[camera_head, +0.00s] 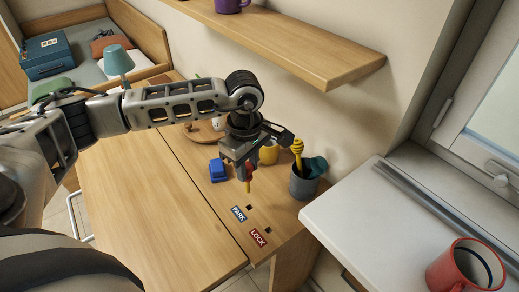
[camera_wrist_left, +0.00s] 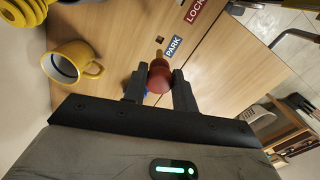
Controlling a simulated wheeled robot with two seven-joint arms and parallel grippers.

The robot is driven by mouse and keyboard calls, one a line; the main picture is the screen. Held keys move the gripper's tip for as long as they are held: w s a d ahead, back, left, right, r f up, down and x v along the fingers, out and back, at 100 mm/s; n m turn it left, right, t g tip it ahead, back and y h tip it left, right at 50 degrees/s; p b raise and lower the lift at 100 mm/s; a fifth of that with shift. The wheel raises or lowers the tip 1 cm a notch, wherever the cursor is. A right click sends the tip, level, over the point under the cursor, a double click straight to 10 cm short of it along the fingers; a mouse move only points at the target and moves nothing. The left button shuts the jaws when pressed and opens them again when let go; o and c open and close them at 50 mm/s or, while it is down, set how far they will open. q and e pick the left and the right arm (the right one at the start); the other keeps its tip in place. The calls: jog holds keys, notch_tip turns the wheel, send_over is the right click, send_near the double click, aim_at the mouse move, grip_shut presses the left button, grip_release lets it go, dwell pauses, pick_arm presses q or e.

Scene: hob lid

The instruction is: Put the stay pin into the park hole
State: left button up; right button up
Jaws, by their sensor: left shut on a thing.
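My left gripper (camera_head: 245,174) is shut on the stay pin (camera_head: 249,169), which has a red head and a short brass-yellow shaft pointing down. In the left wrist view the pin's red head (camera_wrist_left: 159,78) sits between the two dark fingers. The pin is above the wooden table. The park hole (camera_head: 249,207) is a small dark square beside the blue PARK label (camera_head: 238,214), below the pin tip in the head view. The lock hole (camera_head: 268,229) is by the red LOCK label (camera_head: 258,238). The pin tip looks apart from the park hole. My right gripper is not in view.
A grey pot (camera_head: 303,184) with a yellow dipper stands right of the gripper. A yellow mug (camera_head: 268,154) and a blue block (camera_head: 217,170) stand behind. A wooden shelf (camera_head: 290,45) hangs above. The left table panel (camera_head: 150,205) is clear.

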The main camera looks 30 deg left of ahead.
aim_at(248, 176)
pick_arm(q)
jog(key=shift+w, duration=0.1)
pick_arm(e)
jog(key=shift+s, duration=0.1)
pick_arm(q)
jog(key=shift+d+f+b, duration=0.1)
jog(key=shift+f+b, duration=0.15)
jog(key=shift+b, duration=0.25)
notch_tip(248, 176, down, 3)
jog(key=b, duration=0.3)
jog(key=shift+f, duration=0.1)
jog(key=shift+f+b, duration=0.75)
jog(key=shift+f, duration=0.25)
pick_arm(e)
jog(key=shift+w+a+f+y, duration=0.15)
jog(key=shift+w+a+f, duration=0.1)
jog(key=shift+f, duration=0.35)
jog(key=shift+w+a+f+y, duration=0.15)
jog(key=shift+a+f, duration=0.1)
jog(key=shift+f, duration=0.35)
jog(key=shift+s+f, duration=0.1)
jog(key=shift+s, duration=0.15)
pick_arm(q)
jog(key=shift+b, duration=0.35)
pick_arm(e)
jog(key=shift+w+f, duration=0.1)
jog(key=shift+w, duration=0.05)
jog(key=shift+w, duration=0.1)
